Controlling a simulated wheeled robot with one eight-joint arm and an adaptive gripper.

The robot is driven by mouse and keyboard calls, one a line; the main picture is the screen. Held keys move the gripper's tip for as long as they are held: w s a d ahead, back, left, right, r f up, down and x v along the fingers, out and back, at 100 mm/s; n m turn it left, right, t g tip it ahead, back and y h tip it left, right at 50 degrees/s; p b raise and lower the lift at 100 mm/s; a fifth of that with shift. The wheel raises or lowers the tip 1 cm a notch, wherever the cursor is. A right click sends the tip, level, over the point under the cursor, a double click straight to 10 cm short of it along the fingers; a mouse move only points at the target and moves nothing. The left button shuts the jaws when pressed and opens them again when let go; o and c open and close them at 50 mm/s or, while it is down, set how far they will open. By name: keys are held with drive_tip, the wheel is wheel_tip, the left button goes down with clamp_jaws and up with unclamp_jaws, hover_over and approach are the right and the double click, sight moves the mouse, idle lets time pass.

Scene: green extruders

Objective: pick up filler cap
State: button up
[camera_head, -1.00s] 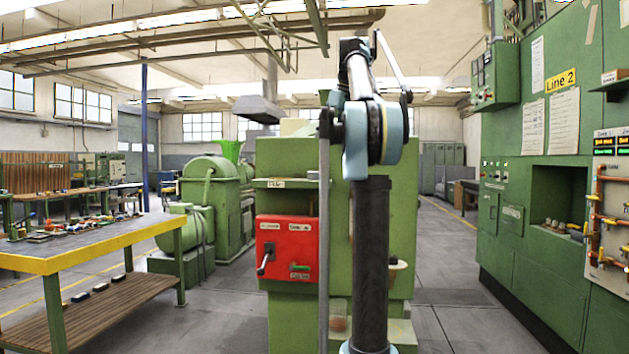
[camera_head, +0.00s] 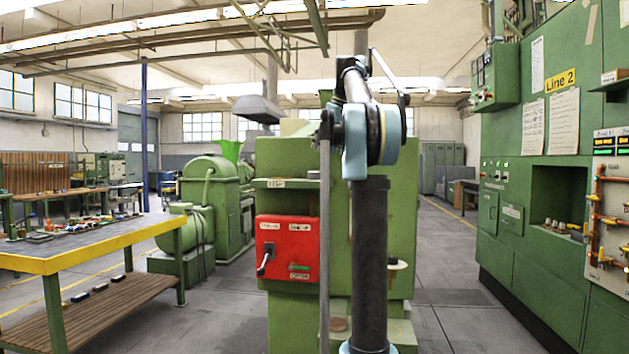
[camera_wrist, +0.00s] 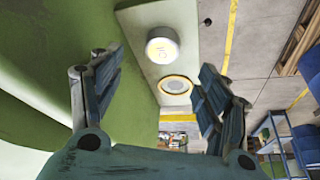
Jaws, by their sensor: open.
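In the wrist view a pale round cap (camera_wrist: 162,46) with a yellowish centre stands on a light green ledge (camera_wrist: 134,17). I take it to be the filler cap. Beside it, lower in the picture, is a round opening with a yellow rim (camera_wrist: 175,86). My gripper (camera_wrist: 160,62) is open, with one finger on each side of the picture. The cap shows between and beyond the fingertips, and nothing is held. I cannot tell the distance to it. In the head view my arm blocks part of the green machine (camera_head: 290,155), and my gripper does not show.
The green machine carries a red control box (camera_head: 287,248) with a lever. A yellow-edged workbench (camera_head: 100,250) with small parts stands at left. The green Line 2 panel (camera_head: 530,240) stands at right. Grey floor (camera_head: 455,255) is open between machine and panel.

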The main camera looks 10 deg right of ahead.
drive_tip(key=x, duration=0.4)
drive_tip(key=shift+a+f, duration=0.1)
drive_tip(key=shift+f, duration=0.1)
drive_tip(key=shift+a+x, duration=0.1)
drive_tip(key=shift+x, duration=1.2)
drive_tip(key=shift+a+x, duration=0.15)
drive_tip(key=shift+x, duration=1.15)
drive_tip(key=c, duration=1.3)
drive_tip(key=shift+r, duration=0.1)
drive_tip(key=shift+w+r, duration=0.15)
drive_tip(key=shift+r, duration=8.7)
drive_tip(key=shift+r, duration=0.1)
